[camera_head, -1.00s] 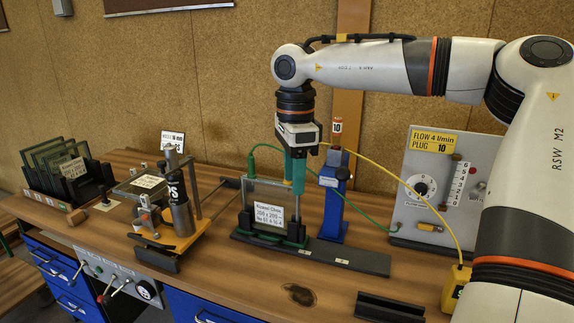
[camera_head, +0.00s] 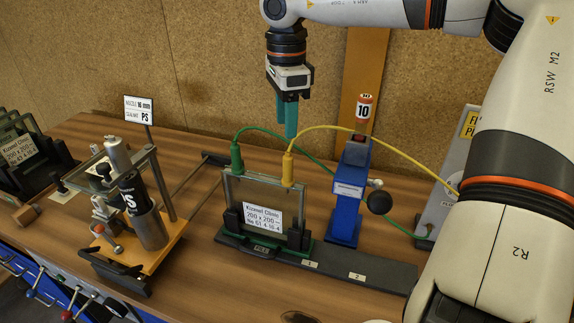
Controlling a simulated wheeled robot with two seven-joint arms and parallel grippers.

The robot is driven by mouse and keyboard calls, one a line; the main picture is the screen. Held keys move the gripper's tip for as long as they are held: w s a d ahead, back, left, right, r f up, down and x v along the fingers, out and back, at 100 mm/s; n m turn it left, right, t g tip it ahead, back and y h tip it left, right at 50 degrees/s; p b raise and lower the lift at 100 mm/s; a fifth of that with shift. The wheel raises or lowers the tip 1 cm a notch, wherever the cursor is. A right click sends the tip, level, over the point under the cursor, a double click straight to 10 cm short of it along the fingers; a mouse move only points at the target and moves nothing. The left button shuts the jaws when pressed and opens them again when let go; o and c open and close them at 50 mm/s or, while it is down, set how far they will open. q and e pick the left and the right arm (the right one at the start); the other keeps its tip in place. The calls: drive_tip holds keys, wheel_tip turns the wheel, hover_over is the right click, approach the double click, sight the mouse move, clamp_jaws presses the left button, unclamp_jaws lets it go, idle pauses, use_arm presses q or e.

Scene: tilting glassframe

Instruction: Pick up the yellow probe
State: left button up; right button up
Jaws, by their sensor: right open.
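The yellow probe (camera_head: 288,168) stands upright at the top right corner of the glass frame (camera_head: 264,205), with a yellow hose arching from its top toward the right. A green probe (camera_head: 236,156) stands at the frame's top left corner, with a green hose. My right gripper (camera_head: 287,118) has teal fingers pointing down. It is open and empty, above and apart from the yellow probe. My left gripper is not in view.
A blue stand (camera_head: 347,195) with a black knob and a red-topped "10" marker stands right of the frame. A black rail (camera_head: 365,272) runs along the frame's foot. A clamp fixture (camera_head: 135,225) with a bottle is at left. My right arm covers the right side.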

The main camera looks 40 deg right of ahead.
sight(288, 155)
drive_tip(key=f+p, duration=0.1)
drive_tip(key=f, duration=0.3)
drive_tip(key=shift+s, duration=0.2)
drive_tip(key=shift+f, duration=0.5)
wheel_tip(288, 155, down, 4)
drive_tip(key=shift+s+f+p, duration=0.1)
drive_tip(key=shift+f+p, duration=0.15)
drive_tip(key=shift+p, duration=0.95)
drive_tip(key=shift+f, duration=0.25)
clamp_jaws()
